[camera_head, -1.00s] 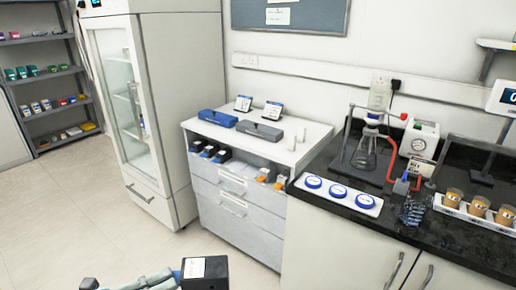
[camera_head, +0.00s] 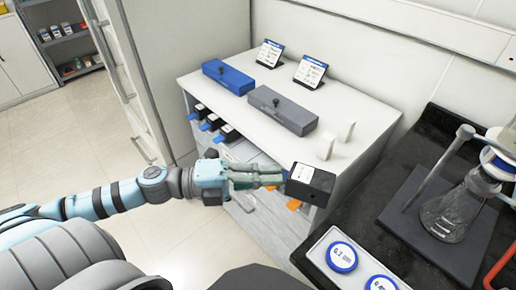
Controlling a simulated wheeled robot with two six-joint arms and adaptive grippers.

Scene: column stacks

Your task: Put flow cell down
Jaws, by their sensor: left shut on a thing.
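My left gripper (camera_head: 275,178) reaches in from the left and is shut on a black flow cell (camera_head: 312,184) with a white label on it. It holds the flow cell at the front edge of the white cabinet top, near its right end. I cannot tell whether the flow cell touches anything below. On the cabinet top (camera_head: 220,110) lie a blue case (camera_head: 228,76) and a grey case (camera_head: 282,110), each with a dark knob. Several black cells with blue ends (camera_head: 214,122) sit in the open tier below. My right gripper is not in view.
Two small label stands (camera_head: 310,71) stand behind the cases, and two small white blocks (camera_head: 326,145) stand right of them. Orange-ended items (camera_head: 294,204) show below the flow cell. At right, a black bench (camera_head: 400,205) carries a flask (camera_head: 455,212) and a tray with blue-ringed lids (camera_head: 342,257).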

